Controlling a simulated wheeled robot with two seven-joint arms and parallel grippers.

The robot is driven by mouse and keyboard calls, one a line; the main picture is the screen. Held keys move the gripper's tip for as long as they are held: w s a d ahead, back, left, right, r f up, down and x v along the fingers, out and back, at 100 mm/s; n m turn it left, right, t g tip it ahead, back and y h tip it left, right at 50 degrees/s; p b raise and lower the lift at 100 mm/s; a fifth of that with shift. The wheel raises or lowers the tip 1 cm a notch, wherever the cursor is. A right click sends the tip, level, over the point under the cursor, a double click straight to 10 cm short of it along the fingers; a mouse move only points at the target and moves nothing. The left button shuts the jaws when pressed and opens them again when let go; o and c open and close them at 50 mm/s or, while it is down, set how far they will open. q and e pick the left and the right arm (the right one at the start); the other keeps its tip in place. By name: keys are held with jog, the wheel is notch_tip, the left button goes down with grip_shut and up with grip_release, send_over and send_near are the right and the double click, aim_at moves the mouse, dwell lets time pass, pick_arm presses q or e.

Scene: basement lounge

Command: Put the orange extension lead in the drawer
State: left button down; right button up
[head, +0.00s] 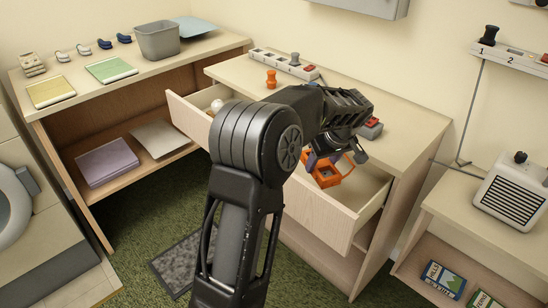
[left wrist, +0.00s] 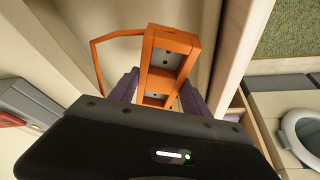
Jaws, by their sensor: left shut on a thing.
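The orange extension lead (head: 327,177) is an orange block with grey socket faces and a thin orange loop of cord. It also shows in the left wrist view (left wrist: 169,52). My left gripper (head: 318,160) is shut on it, with a dark purple finger on either side of the block. The lead is over the right part of the open drawer (head: 318,213); I cannot tell whether it touches the drawer floor. The drawer front also shows in the left wrist view (left wrist: 232,50). My left arm hides the middle of the drawer. My right gripper is not in view.
A white ball (head: 216,105) lies in the drawer's left end. On the cabinet top stand a white socket strip (head: 280,63), a small orange object (head: 271,79) and a red-and-grey item (head: 371,129) beside my arm. A white heater (head: 513,190) stands on the right shelf unit.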

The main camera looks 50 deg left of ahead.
pick_arm(q)
jog(key=shift+r, duration=0.1)
jog(key=shift+f, duration=3.15)
jog(key=shift+f, duration=0.1)
jog(key=shift+f, duration=1.75)
jog(key=shift+f+b, duration=0.2)
jog(key=shift+b, duration=0.1)
jog(key=c, duration=0.5)
grip_release()
jog(key=shift+r, duration=0.1)
